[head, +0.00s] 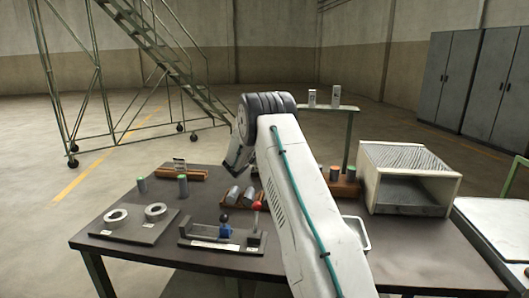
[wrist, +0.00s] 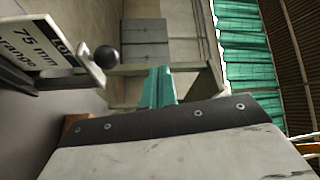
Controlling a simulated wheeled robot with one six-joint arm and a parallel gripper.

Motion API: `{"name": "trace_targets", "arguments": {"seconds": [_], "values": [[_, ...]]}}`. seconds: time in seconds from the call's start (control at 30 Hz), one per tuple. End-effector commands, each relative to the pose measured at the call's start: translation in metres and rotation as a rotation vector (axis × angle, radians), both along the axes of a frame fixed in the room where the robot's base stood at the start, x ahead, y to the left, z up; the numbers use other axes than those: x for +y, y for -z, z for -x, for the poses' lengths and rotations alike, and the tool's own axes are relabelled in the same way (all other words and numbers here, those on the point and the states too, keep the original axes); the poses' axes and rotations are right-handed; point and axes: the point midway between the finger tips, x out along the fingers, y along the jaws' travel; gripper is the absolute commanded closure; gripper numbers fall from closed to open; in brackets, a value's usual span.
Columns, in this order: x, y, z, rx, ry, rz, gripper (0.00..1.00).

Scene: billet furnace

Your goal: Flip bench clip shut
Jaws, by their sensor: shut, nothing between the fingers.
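A grey fixture (head: 203,244) with a white label strip stands at the front of the dark bench. On it are a blue part with a black knob (head: 224,218) and a lever with a red ball (head: 257,206). I cannot tell which part is the bench clip, nor its position. In the wrist view, a black ball (wrist: 106,57) on a pale arm is close by, at the upper left of my gripper. My gripper (wrist: 158,88) shows teal fingers, shut and empty, apart from the ball in the picture. In the head view my arm hides the gripper.
A stair frame stands behind.

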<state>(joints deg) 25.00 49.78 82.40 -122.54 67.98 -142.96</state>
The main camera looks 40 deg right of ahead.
Motion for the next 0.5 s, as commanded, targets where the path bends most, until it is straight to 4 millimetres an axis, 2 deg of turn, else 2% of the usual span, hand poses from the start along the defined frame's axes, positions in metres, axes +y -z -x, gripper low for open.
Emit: {"name": "trace_targets", "arguments": {"seconds": [0.03,0.23,0.5], "values": [[0.010,0.009,0.008,0.006,0.001,-0.003,1.00],[0.047,0.028,0.030,0.003,0.000,-0.001,1.00],[0.074,0.043,0.047,0.001,0.000,-0.001,1.00]]}}
